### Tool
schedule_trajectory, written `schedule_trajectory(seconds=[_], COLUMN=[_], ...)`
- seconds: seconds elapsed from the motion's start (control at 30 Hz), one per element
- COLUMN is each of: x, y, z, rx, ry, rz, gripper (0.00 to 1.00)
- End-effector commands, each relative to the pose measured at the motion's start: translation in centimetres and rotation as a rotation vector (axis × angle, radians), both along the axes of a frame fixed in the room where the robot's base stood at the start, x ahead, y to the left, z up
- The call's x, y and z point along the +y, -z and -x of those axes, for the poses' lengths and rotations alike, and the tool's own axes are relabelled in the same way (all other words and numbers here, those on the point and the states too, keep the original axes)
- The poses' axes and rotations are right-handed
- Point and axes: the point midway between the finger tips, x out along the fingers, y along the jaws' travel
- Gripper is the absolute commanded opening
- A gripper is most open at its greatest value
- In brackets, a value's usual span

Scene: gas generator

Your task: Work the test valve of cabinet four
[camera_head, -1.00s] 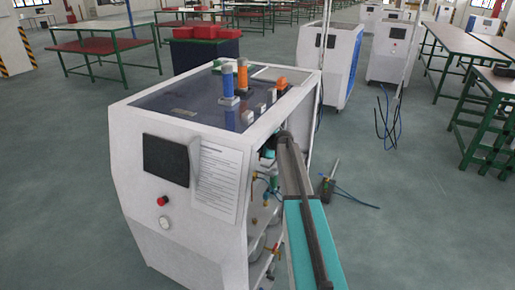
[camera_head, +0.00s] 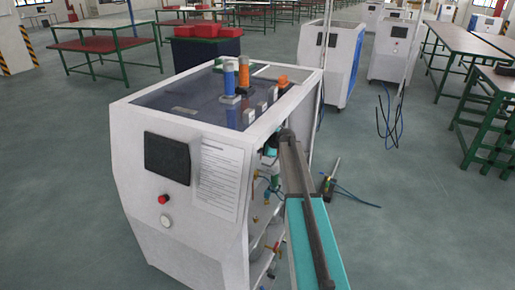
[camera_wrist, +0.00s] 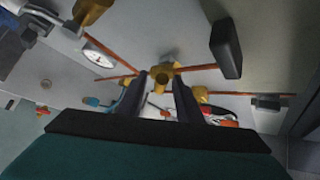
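A white cabinet (camera_head: 190,210) stands in front of me, with its right side open onto pipes and valves; no number on it is readable. My arm reaches into this side, and my gripper is hidden in the head view. In the wrist view my gripper (camera_wrist: 162,75) shows two dark fingers, apart. A brass valve fitting (camera_wrist: 162,70) on a copper pipe shows between and just beyond the fingertips. I cannot tell whether they touch it, or whether it is the test valve.
A round gauge (camera_wrist: 98,55) and a dark block (camera_wrist: 226,48) flank the fingers in the wrist view. Copper pipes (camera_wrist: 205,67) run close by. Open floor (camera_head: 60,190) lies left of the cabinet; green-legged tables (camera_head: 480,110) stand at the right.

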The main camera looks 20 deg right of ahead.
Motion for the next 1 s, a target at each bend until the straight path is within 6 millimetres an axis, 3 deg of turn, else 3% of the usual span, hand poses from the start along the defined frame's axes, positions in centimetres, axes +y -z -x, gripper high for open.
schedule_trajectory(seconds=[1.0], x=[-1.6], y=[-0.2], z=[10.2], rx=[0.0], ry=[0.0], rz=[0.0], gripper=[0.32])
